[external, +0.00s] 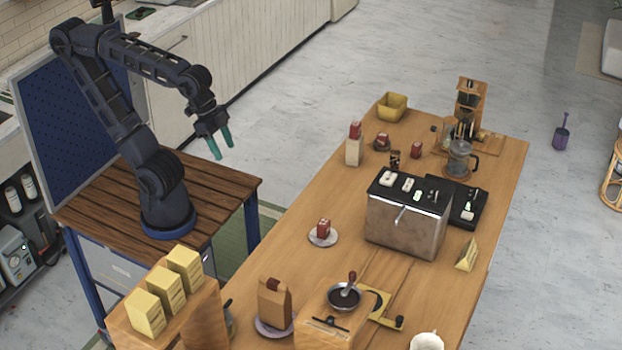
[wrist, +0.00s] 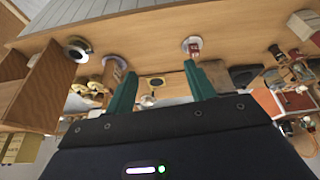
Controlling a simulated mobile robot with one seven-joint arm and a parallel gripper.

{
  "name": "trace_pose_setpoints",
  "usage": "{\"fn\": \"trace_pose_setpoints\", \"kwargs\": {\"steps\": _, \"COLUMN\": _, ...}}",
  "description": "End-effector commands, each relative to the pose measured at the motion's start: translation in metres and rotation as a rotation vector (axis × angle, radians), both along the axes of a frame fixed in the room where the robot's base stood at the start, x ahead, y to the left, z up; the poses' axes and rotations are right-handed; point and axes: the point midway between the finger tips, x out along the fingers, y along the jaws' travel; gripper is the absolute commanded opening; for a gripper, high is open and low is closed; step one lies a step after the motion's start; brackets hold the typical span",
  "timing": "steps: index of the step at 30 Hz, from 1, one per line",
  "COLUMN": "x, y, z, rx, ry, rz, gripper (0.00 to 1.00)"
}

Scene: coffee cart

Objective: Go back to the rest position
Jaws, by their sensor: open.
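My gripper (external: 221,146) is open and empty, with two green fingers pointing down. In the external view it hangs in the air past the right edge of my wooden base top, left of the long wooden table (external: 300,215). It touches nothing. In the wrist view the open fingers (wrist: 160,88) reach up from the dark gripper body, with the table beyond them. My arm is raised and bent over, its base on the wooden top.
A red block on a saucer (external: 323,238) is on the table's near side. A metal coffee machine (external: 408,215) stands mid-table. A grinder (external: 335,310), a brown bag (external: 275,303) and yellow boxes (external: 165,285) are at the front. A yellow bin (external: 391,107) is at the far end. Air around the gripper is free.

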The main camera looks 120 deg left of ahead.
Motion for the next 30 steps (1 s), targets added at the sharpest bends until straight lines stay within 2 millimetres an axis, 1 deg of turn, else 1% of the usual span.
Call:
{"fn": "trace_pose_setpoints", "kwargs": {"steps": 1, "x": -0.009, "y": -0.004, "z": -0.005, "rx": 0.008, "ry": -0.008, "rz": -0.026, "gripper": 0.54}}
{"fn": "trace_pose_setpoints", "kwargs": {"steps": 3, "x": -0.018, "y": -0.007, "z": -0.01, "rx": 0.017, "ry": -0.014, "rz": -0.05, "gripper": 0.54}}
{"fn": "trace_pose_setpoints", "kwargs": {"steps": 7, "x": -0.026, "y": -0.01, "z": -0.016, "rx": 0.026, "ry": -0.019, "rz": -0.075, "gripper": 0.54}}
{"fn": "trace_pose_setpoints", "kwargs": {"steps": 30, "x": -0.026, "y": -0.011, "z": -0.016, "rx": 0.027, "ry": -0.02, "rz": -0.077, "gripper": 0.54}}
